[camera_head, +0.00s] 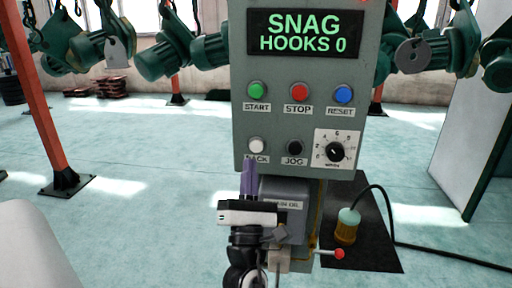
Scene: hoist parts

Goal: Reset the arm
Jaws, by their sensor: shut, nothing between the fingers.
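My gripper (249,178) is in the lower middle of the view, its purple fingers together, pointing up with nothing between them. It shows in front of the lower part of a grey control panel (242,110), just below the white BACK button (257,146). I cannot tell whether the fingertips touch the panel. The panel's display (304,34) reads "SNAG HOOKS 0". Below it are a green START button (257,90), a red STOP button (299,91) and a blue RESET button (344,94). A black JOG button (295,147) and a dial (335,151) are in the lower row.
A grey box (284,188) sits under the panel, partly hidden by my gripper. A red-tipped lever (338,253) and a yellow-green pendant (347,226) with a black cable are at right. Orange posts (47,125) and green hoists (160,55) stand behind.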

